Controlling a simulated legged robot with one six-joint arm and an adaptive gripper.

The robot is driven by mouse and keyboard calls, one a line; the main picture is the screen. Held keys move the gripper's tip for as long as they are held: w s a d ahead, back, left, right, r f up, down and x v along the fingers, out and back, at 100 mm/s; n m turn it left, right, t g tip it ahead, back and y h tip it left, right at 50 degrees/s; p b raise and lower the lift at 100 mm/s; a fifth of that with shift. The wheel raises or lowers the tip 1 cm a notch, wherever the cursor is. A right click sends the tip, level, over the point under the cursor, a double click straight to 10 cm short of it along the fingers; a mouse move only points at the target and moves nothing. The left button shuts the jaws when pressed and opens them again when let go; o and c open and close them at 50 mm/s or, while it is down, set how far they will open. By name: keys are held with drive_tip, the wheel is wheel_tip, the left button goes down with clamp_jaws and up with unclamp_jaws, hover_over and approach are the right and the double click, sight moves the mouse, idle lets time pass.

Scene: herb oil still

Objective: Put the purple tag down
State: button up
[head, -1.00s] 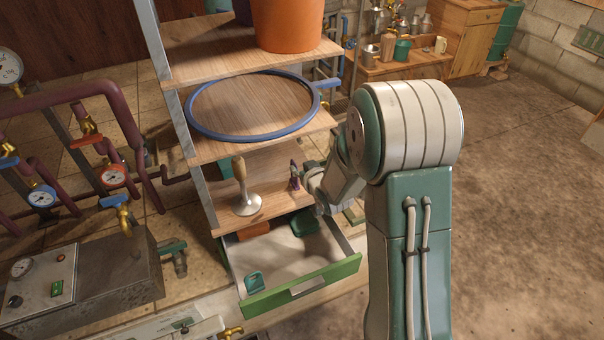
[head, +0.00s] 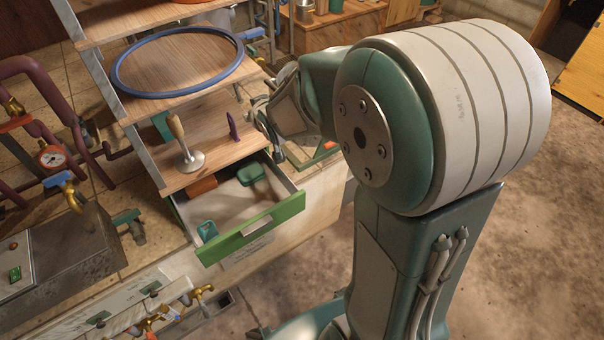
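The purple tag (head: 233,126) stands upright on the lower wooden shelf (head: 215,150), near its right side. My gripper (head: 261,119) is just right of the tag, at the shelf's right edge. Its fingers look parted, with a gap between them and the tag, and nothing shows between them. The fingers are small in the view and partly hidden by my own wrist.
A metal tool with a wooden handle (head: 184,145) stands left of the tag. Below, a green-fronted drawer (head: 250,228) is pulled open with teal and orange items inside. A blue ring (head: 118,80) lies on the shelf above. Red pipes and gauges stand at the left.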

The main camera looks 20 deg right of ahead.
drive_tip(key=s+r+g, duration=0.3)
drive_tip(key=s, duration=1.1)
drive_tip(key=s+r+m+g, duration=0.1)
drive_tip(key=s+r, duration=0.3)
drive_tip(key=s, duration=1)
drive_tip(key=shift+s+r+g, duration=0.25)
drive_tip(key=shift+s+g, duration=0.15)
drive_tip(key=shift+g, duration=0.5)
